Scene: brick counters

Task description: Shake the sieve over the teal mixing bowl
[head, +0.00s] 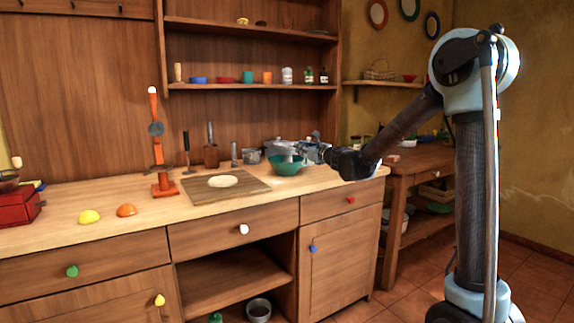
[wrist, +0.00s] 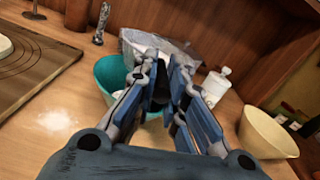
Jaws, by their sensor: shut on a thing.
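The teal mixing bowl (head: 287,168) stands on the counter right of the cutting board; it also shows in the wrist view (wrist: 108,72), partly behind my fingers. My gripper (head: 303,149) is above the bowl's right side. In the wrist view my gripper (wrist: 161,80) is shut on a dark piece, seemingly the handle of the sieve (wrist: 159,92). The rest of the sieve is hard to make out behind the fingers. A grey, rough-looking shape lies beyond the fingertips, above the bowl's far rim; I cannot tell whether it belongs to the sieve.
The cutting board (head: 253,190) bears a pale flat round (head: 223,181). A cream bowl (wrist: 266,132) and a white jar (wrist: 215,85) stand right of the teal bowl. A white powdery patch (wrist: 55,122) marks the counter. The wooden back wall is close behind.

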